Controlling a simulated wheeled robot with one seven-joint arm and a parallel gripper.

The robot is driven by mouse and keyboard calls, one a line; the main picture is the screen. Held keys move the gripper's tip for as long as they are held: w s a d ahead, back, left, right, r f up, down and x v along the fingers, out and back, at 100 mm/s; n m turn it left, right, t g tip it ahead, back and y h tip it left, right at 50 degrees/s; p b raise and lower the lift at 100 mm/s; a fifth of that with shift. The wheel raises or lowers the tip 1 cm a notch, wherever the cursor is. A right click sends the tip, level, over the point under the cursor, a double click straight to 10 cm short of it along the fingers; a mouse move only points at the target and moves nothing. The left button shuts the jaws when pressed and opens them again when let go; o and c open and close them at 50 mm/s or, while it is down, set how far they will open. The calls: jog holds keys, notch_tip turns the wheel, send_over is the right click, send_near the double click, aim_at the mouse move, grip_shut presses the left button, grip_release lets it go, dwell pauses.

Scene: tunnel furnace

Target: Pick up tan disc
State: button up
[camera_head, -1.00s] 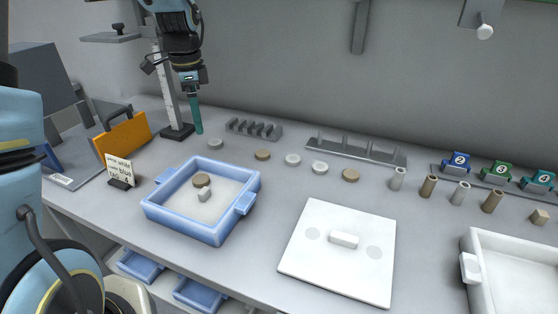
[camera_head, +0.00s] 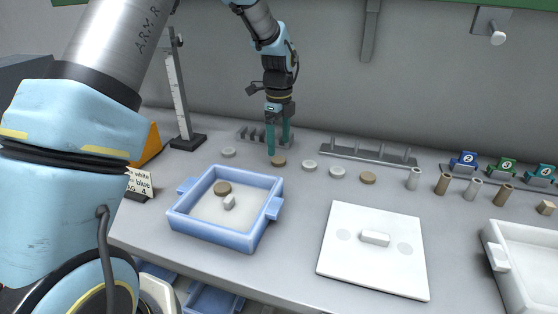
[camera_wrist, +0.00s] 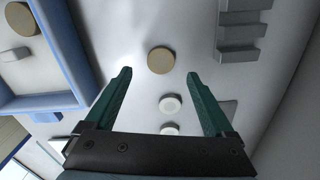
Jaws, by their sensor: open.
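A tan disc (camera_head: 279,161) lies on the table in the row of discs behind the blue tray; it also shows in the wrist view (camera_wrist: 161,60), ahead of and between the fingertips. My gripper (camera_head: 278,149) has green fingers and hangs pointing down just above this disc. In the wrist view my gripper (camera_wrist: 159,75) is open, with nothing between its fingers. Another tan disc (camera_head: 368,178) lies at the right end of the row. A third tan disc (camera_head: 222,188) is inside the blue tray (camera_head: 208,235).
White discs (camera_head: 310,165) lie close to the right. A grey slotted rack (camera_head: 252,136) and a pegged rack (camera_head: 370,153) stand behind. A white lid (camera_head: 345,255) lies in front, and several cylinders (camera_head: 443,184) stand to the right.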

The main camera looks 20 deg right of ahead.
aim_at(278, 159)
notch_tip(278, 159, down, 5)
jog(key=shift+w+p, duration=0.15)
jog(key=shift+p, duration=0.85)
jog(key=shift+c, duration=0.4)
grip_shut()
